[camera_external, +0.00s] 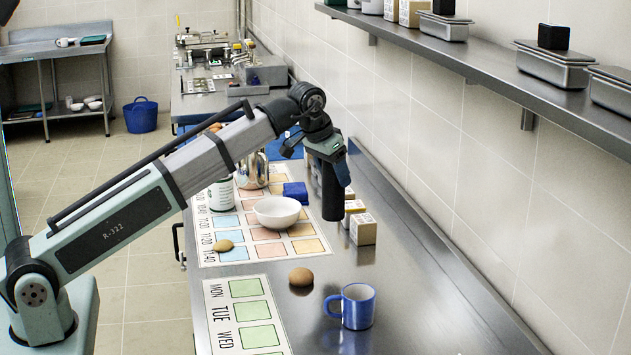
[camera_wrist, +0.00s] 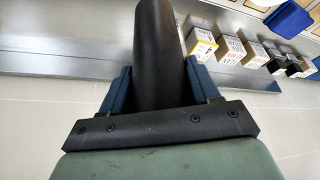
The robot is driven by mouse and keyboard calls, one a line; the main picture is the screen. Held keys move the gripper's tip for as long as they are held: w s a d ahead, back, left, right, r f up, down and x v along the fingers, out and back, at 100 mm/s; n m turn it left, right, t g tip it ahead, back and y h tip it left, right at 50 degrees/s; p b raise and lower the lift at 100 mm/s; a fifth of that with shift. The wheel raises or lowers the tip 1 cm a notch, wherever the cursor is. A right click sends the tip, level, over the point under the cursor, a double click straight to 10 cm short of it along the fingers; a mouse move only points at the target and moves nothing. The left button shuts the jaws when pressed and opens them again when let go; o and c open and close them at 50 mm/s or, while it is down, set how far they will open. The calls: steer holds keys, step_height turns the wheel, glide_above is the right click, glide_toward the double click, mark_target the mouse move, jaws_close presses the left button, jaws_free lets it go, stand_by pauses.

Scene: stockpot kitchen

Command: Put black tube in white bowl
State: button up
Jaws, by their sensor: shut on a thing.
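My gripper (camera_external: 336,170) is shut on the black tube (camera_external: 332,195), which hangs upright below it. In the wrist view the black tube (camera_wrist: 160,60) sits between the two blue fingers of my gripper (camera_wrist: 160,85). The white bowl (camera_external: 277,212) stands on the chart on the counter, to the left of the tube in the external view. The bowl looks empty, though its bottom is only partly visible. The tube is apart from the bowl. The bowl is not in the wrist view.
Small boxes (camera_external: 362,229) stand along the wall side, close to the tube. A blue box (camera_external: 295,192), a can (camera_external: 221,194) and a metal pot (camera_external: 252,170) stand behind the bowl. A blue mug (camera_external: 357,306), a brown egg-like item (camera_external: 300,276) and another (camera_external: 223,246) lie nearer.

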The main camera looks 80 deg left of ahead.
steer(key=s+a+n+y, duration=0.15)
steer(key=s+a, duration=0.35)
steer(key=a, duration=0.5)
steer(key=s+a+n+h, duration=0.1)
steer(key=s+a+n, duration=0.1)
steer(key=s+a, duration=0.5)
steer(key=s+x, duration=0.1)
steer(key=x, duration=0.8)
steer(key=shift+s+f+g, duration=0.25)
steer(key=shift+f+g, duration=0.15)
steer(key=shift+f, duration=0.1)
steer(key=shift+f+y, duration=0.15)
steer(key=shift+y, duration=0.1)
steer(key=o, duration=1.1)
steer(key=v, duration=1.2)
